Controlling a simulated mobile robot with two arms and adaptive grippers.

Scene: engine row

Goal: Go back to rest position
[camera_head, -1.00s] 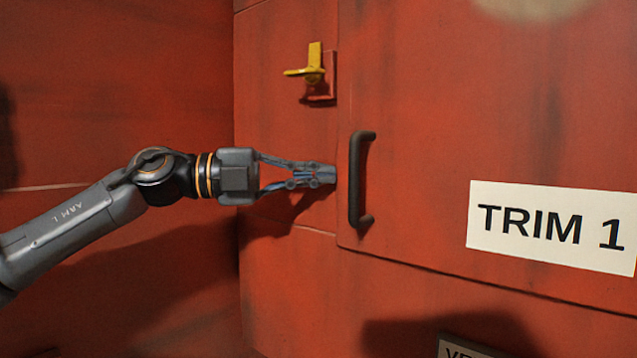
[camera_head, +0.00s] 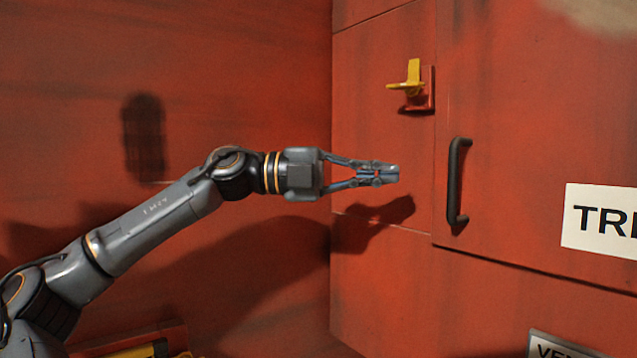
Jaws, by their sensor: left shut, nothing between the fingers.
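My left gripper (camera_head: 392,175) is shut and empty. It points right, in front of the red cabinet front, left of the black door handle (camera_head: 457,182) and apart from it. The left arm comes in from the lower left corner and reaches across the middle of the view. My right gripper is not in view.
The red cabinet door (camera_head: 530,130) is shut and carries a white label (camera_head: 600,220), cut off at the right edge. A yellow latch (camera_head: 410,80) on a red bracket sits above my gripper. A red wall (camera_head: 230,60) stands behind the arm.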

